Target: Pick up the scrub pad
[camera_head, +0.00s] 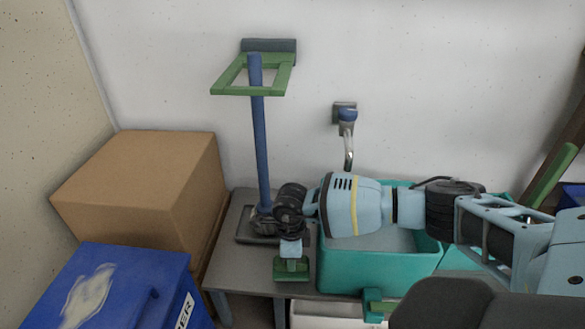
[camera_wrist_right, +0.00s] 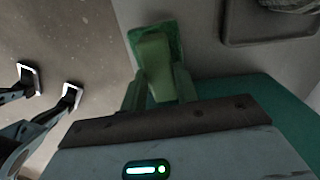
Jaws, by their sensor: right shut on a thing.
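The scrub pad (camera_head: 291,268) is a green pad with a raised green grip, seen at the front left of the grey table in the head view. It also shows in the right wrist view (camera_wrist_right: 157,58). My right gripper (camera_head: 291,250) points down over it, shut on its grip. The fingers stand on both sides of the grip in the right wrist view (camera_wrist_right: 157,92). I cannot tell whether the pad touches the tabletop. My left gripper (camera_wrist_right: 50,84) shows at the left edge of the right wrist view, its two fingertips apart and empty.
A teal bucket (camera_head: 375,272) stands right of the pad, under my right arm. A blue pole (camera_head: 261,150) with a green frame rises from a dark tray (camera_head: 243,238) behind. A cardboard box (camera_head: 135,185) and a blue box (camera_head: 110,290) stand at the left.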

